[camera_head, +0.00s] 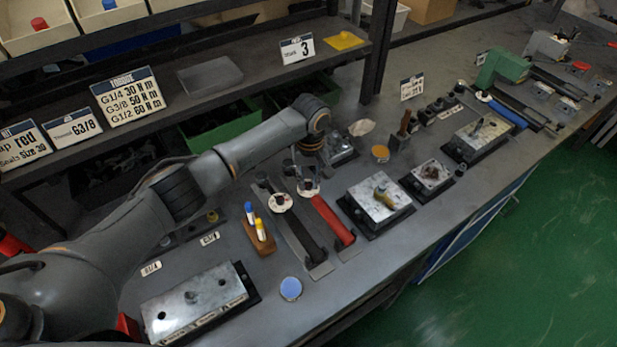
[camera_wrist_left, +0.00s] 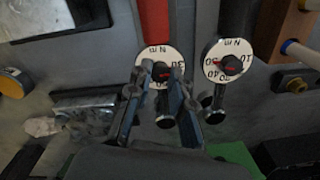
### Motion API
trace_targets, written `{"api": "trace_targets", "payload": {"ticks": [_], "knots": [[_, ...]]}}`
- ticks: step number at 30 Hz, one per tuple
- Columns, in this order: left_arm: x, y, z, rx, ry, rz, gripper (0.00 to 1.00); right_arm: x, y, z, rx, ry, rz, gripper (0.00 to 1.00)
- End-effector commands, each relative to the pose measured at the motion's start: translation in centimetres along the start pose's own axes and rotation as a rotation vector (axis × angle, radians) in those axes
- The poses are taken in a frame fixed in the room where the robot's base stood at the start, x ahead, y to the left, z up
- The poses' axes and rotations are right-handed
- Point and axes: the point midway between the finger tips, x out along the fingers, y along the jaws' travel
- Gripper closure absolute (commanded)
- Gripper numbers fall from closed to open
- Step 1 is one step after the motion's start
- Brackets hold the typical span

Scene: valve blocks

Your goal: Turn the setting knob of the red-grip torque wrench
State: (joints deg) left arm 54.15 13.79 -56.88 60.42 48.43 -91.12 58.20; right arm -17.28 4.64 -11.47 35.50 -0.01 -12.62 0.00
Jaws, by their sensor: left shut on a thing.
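The red-grip torque wrench (camera_head: 333,220) lies on the bench with its red handle towards the front edge; its red grip (camera_wrist_left: 154,18) shows at the top of the left wrist view. Its white round dial (camera_wrist_left: 147,56) carries N m marks and the setting knob (camera_wrist_left: 162,74) at its centre. My left gripper (camera_wrist_left: 162,70) reaches down over this dial, its two fingers on either side of the knob and shut on it. The fingers hide part of the dial. In the head view my left gripper (camera_head: 307,176) is small over the dial. My right gripper is not in view.
A black-grip torque wrench (camera_head: 302,232) with a similar dial (camera_wrist_left: 226,60) lies close beside. A wooden block with coloured pens (camera_head: 260,240) stands left of it. Valve blocks (camera_head: 380,197) lie to the right, and a metal block (camera_head: 195,302) at the front left. A shelf (camera_head: 190,85) overhangs the back.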

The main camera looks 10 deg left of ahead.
Motion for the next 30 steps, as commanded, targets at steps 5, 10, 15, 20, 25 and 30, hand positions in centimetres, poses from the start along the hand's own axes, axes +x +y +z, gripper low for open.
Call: {"api": "trace_targets", "payload": {"ticks": [5, 10, 15, 20, 25, 30], "knots": [[-0.3, 0.0, 0.1, 0.135, 0.0, 0.001, 1.0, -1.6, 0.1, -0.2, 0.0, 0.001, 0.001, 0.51], [-0.3, 0.0, 0.1, 0.293, 0.003, 0.002, 1.0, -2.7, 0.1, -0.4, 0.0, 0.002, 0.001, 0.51], [-0.2, 0.0, 0.1, 0.454, 0.006, 0.001, 1.0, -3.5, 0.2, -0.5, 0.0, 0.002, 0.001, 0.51], [-0.2, 0.0, 0.1, 0.607, 0.01, 0.002, 1.0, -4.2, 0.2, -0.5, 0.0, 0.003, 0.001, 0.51], [-0.2, 0.0, 0.1, 0.769, 0.014, 0.002, 1.0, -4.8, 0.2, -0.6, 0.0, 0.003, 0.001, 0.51], [-0.1, -0.1, 0.1, 0.929, 0.017, 0.001, 1.0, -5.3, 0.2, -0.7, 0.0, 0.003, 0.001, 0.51]]}}
